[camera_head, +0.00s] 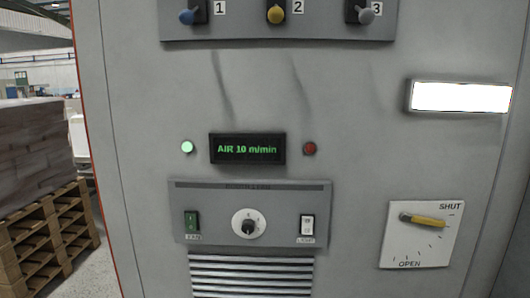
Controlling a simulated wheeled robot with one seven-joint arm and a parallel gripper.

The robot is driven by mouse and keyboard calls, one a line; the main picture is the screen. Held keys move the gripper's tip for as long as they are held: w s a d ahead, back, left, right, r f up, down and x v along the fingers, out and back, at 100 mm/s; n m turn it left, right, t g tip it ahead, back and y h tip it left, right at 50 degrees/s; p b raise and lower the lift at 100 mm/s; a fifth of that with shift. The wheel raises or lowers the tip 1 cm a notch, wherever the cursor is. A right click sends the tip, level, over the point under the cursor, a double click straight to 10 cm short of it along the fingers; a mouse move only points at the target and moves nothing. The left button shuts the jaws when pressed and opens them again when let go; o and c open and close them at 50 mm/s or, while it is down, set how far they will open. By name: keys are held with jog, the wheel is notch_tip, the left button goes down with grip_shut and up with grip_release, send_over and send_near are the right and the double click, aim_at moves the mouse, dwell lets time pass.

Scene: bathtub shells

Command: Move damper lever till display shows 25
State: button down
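The display (247,149) is a black panel in the middle of the head view and reads "AIR 10 m/min" in green. The damper lever (426,220) is a yellow handle on a white plate (415,254) at the lower right. The plate is marked "SHUT" at its upper right and "OPEN" at its lower left, with tick marks between. The lever lies nearly level, its pivot at the left and its free end pointing right, a little below the "SHUT" mark. My gripper is not in view.
Above are levers 1 (193,13), 2 (276,12) and 3 (366,12). Below the display, a panel holds a green switch (191,221), a knob (249,224) and a light switch (307,226). A lit lamp (461,97) sits above the damper plate. Pallets (48,235) stand at left.

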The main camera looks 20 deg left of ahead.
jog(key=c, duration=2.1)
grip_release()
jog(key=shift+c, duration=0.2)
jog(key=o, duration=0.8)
